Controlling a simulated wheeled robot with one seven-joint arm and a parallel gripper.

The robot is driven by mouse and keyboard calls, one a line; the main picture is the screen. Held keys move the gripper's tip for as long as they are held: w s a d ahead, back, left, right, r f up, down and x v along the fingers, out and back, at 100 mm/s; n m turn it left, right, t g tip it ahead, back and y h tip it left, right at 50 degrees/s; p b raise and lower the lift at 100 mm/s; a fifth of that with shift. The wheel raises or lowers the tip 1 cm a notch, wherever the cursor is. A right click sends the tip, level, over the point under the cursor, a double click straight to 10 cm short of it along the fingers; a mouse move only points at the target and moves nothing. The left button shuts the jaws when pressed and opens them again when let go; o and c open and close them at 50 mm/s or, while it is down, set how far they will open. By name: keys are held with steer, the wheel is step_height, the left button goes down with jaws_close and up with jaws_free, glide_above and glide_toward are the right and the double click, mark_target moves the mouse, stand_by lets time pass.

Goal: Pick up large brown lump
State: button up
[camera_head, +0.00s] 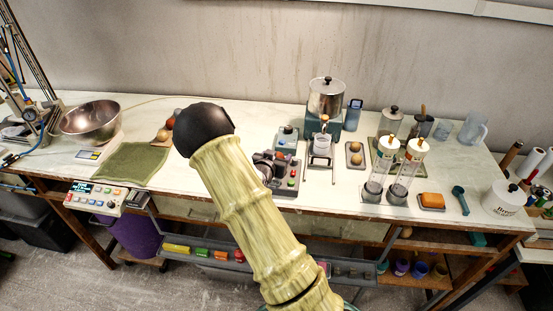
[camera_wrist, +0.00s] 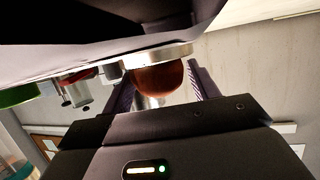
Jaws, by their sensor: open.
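In the wrist view, a rounded reddish-brown lump (camera_wrist: 157,79) shows between the two dark ribbed fingers of my gripper (camera_wrist: 162,82). The fingers stand apart, with gaps beside the lump, so my gripper is open. The lump's upper part in that view is cut off by a pale edge. In the head view, a reddish-brown lump (camera_head: 171,122) and a tan lump (camera_head: 162,134) sit on a small board at the left middle of the table. My arm's dark joint covers the space beside them, and my gripper is hidden there. I cannot tell which is the large one.
A metal bowl (camera_head: 91,121) and a green mat (camera_head: 133,163) lie to the left on the white table (camera_head: 222,110). A small board (camera_head: 355,160) holds tan lumps.

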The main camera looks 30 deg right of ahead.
steer(key=shift+c, duration=0.2)
steer(key=c, duration=0.8)
steer(key=shift+c, duration=0.2)
step_height(320, 180, up, 10)
steer(key=shift+r+b, duration=0.1)
steer(key=shift+b, duration=0.3)
stand_by(0.4)
